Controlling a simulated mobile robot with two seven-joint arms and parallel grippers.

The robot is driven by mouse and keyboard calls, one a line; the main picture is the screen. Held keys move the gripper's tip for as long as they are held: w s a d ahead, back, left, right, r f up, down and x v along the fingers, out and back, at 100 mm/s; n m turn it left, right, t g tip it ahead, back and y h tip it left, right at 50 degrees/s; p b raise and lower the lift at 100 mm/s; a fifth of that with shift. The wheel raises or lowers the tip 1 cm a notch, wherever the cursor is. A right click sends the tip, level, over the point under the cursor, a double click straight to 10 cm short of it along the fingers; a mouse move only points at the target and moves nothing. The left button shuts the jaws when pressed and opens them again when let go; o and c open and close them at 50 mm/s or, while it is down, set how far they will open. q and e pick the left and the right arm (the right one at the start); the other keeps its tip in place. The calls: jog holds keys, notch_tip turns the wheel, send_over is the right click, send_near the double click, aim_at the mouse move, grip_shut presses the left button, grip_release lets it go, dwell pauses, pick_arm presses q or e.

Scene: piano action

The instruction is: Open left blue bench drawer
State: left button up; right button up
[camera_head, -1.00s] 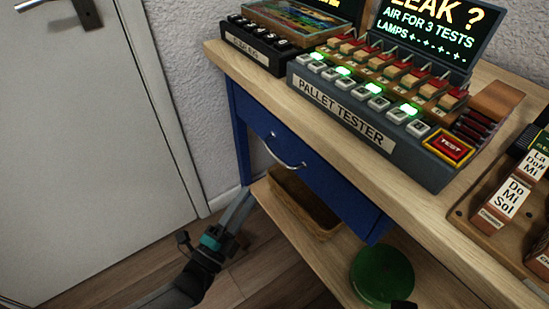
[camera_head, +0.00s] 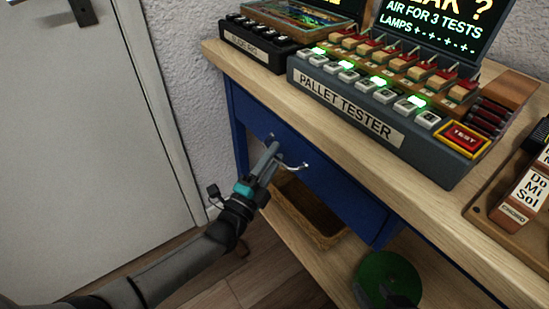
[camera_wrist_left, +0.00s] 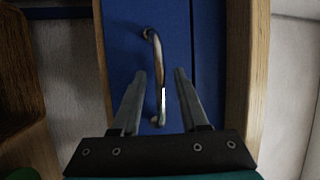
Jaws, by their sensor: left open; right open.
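The blue bench drawer (camera_head: 335,190) is under the wooden top and its front looks flush with the blue frame. Its curved metal handle (camera_head: 297,168) is on the front. My left gripper (camera_head: 274,152) is open in front of the drawer, at the handle. In the left wrist view the handle (camera_wrist_left: 158,60) shows between the two spread fingers (camera_wrist_left: 160,73), which look not closed on it. Whether a finger touches it I cannot tell. My right gripper (camera_head: 386,292) is open, partly cut off at the bottom edge, over the green round object.
A pallet tester (camera_head: 375,115) and a black key box (camera_head: 265,48) stand on the wooden bench top (camera_head: 440,195). Below are a wicker basket (camera_head: 312,215) and a green round object (camera_head: 388,272) on the lower shelf. A white door (camera_head: 80,150) is at the left.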

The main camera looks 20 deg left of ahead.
pick_arm(q)
jog(key=shift+w+d, duration=0.1)
jog(key=shift+w, duration=0.15)
jog(key=shift+c, duration=0.4)
grip_shut()
dwell(1.0)
